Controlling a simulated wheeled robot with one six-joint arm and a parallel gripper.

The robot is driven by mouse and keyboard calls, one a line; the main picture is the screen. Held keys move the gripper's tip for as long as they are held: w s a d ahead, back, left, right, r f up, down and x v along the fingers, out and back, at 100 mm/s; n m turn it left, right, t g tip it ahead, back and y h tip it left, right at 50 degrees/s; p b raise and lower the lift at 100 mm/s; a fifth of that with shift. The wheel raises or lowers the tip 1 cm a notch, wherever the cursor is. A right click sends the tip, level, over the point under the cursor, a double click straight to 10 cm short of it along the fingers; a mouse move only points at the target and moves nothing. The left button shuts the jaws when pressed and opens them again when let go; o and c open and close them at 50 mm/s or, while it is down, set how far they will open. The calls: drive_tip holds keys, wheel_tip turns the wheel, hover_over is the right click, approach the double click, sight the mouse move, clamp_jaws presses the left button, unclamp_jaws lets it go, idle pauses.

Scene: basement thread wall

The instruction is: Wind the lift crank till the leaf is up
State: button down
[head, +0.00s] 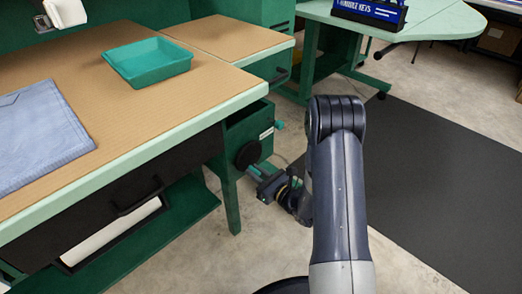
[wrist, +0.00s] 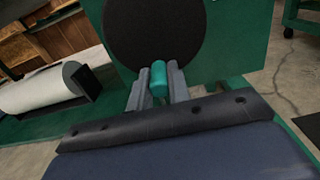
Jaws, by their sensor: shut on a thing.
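The lift crank shows as a dark round disc (head: 247,155) on the green housing under the bench's right end. In the wrist view, the disc (wrist: 155,30) fills the top middle, and its teal handle (wrist: 158,78) sticks out toward me. My gripper (wrist: 157,84) is shut on the handle, one grey finger on each side. In the head view my gripper (head: 258,172) reaches the crank from below right, and the handle is mostly hidden. A tan panel with a pale green edge (head: 228,38), probably the leaf, adjoins the bench's far right; I cannot tell if it is fully level.
The bench (head: 135,100) holds a teal tray (head: 148,62) and folded blue cloth (head: 35,135). A white roll (head: 110,235) lies beneath it; the roll (wrist: 45,88) also shows in the wrist view. A green bench leg (head: 231,205) stands close left of my gripper. A dark mat (head: 440,180) covers open floor right.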

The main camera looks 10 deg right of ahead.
sight(241, 163)
drive_tip(key=shift+s+a+r+p, duration=0.3)
drive_tip(key=shift+s+a+r, duration=0.15)
drive_tip(key=shift+a+r, duration=0.35)
drive_tip(key=shift+s+a+r+p, duration=0.3)
drive_tip(key=shift+s+a+r, duration=0.15)
drive_tip(key=shift+a+r, duration=0.25)
drive_tip(key=shift+r, duration=0.1)
drive_tip(key=shift+s+a+r+p, duration=0.1)
drive_tip(key=shift+a+r+p, duration=0.05)
drive_tip(key=shift+r+p, duration=0.55)
drive_tip(key=c, duration=1.7)
unclamp_jaws()
drive_tip(key=o, duration=0.4)
drive_tip(key=shift+b, duration=0.3)
drive_tip(key=shift+o, duration=0.3)
drive_tip(key=shift+d+f, duration=0.1)
drive_tip(key=shift+d, duration=0.2)
